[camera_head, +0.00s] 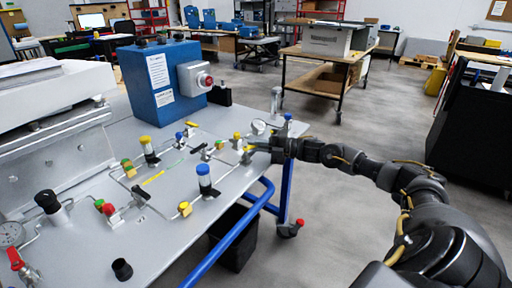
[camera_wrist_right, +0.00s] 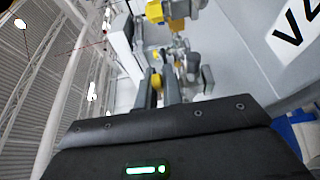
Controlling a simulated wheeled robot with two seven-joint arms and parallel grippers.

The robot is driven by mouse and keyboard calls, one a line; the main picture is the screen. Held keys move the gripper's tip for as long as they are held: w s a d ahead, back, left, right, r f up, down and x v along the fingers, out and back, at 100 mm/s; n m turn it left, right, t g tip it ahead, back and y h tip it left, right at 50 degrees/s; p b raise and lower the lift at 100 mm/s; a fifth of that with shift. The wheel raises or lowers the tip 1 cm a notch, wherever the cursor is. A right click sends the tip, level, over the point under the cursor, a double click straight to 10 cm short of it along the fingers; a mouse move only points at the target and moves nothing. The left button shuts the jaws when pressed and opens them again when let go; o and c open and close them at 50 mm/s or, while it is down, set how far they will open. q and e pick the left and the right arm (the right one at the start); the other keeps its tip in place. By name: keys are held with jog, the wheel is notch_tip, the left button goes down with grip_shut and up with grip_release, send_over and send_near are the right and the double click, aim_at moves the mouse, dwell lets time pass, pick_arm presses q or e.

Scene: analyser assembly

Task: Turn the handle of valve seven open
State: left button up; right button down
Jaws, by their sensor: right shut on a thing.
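My right gripper (camera_head: 250,149) reaches in from the right over the panel's right side. It is shut on a small yellow valve handle (camera_head: 247,155). In the right wrist view the gripper (camera_wrist_right: 165,90) has its two dark fingers close together, with the yellow handle (camera_wrist_right: 156,82) between them. No readable number shows on this valve, so I cannot tell that it is valve seven. The fingers hide much of the handle, and its angle is hard to tell. My left gripper is not in view.
The grey panel table (camera_head: 165,225) carries thin pipes and several valves. A blue-topped cylinder (camera_head: 205,180), a yellow-topped one (camera_head: 148,150) and a red-handled valve (camera_head: 110,212) stand left of my gripper. A blue box (camera_head: 160,80) with a red button (camera_head: 205,80) stands behind.

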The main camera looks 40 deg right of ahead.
jog(key=c, duration=1.8)
grip_release()
jog(key=shift+s, duration=0.1)
